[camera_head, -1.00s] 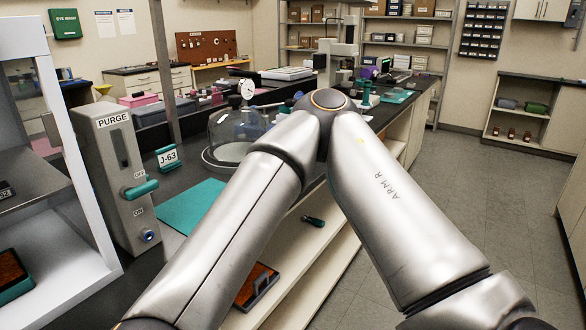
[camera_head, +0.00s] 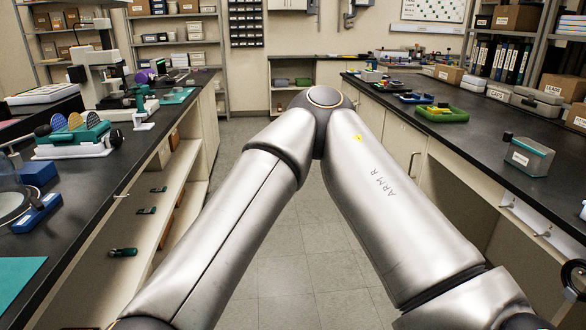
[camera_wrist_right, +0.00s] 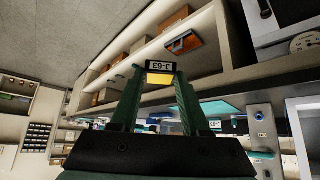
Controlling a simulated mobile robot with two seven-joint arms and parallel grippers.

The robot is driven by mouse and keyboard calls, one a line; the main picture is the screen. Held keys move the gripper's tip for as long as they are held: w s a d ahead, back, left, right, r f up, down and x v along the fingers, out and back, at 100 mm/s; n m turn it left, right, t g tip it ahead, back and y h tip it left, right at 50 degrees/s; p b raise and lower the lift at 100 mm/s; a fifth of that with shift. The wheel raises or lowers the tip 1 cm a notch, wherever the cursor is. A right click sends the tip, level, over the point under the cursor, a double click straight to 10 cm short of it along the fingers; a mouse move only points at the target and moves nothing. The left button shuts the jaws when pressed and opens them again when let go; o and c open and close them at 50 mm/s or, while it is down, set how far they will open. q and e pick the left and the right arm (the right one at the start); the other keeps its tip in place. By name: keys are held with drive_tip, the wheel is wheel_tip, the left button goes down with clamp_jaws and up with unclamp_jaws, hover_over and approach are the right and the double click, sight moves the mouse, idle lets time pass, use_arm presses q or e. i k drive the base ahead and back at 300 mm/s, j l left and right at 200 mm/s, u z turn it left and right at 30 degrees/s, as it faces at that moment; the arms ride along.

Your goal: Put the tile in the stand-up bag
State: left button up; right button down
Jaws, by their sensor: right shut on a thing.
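My right gripper (camera_wrist_right: 160,80) shows in the right wrist view with its two green fingers shut on a small tile (camera_wrist_right: 160,67). My left gripper is in neither view. I cannot make out a stand-up bag in either view.
A dark bench (camera_head: 75,205) with open shelves below runs along the left. Another bench (camera_head: 450,135) on the right carries a green tray (camera_head: 442,114) and a labelled grey box (camera_head: 529,157). The floor aisle (camera_head: 295,262) between them is clear.

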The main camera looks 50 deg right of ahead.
sight(515, 162)
drive_tip(key=i+l+z, duration=0.1)
drive_tip(key=z, duration=1.2)
drive_tip(key=i+l+z, duration=0.1)
drive_tip(key=z, duration=0.3)
drive_tip(key=i+z, duration=0.2)
drive_tip(key=z, duration=0.2)
drive_tip(key=i+z, duration=0.15)
drive_tip(key=z, duration=0.3)
drive_tip(key=i+j+z, duration=0.15)
drive_tip(key=z, duration=0.3)
drive_tip(key=i+j+z, duration=0.25)
drive_tip(key=z, duration=0.2)
drive_tip(key=i+j+z, duration=0.35)
drive_tip(key=j, duration=0.4)
drive_tip(key=i+j, duration=0.2)
drive_tip(key=j, duration=0.2)
drive_tip(key=i+j, duration=0.2)
drive_tip(key=j, duration=0.2)
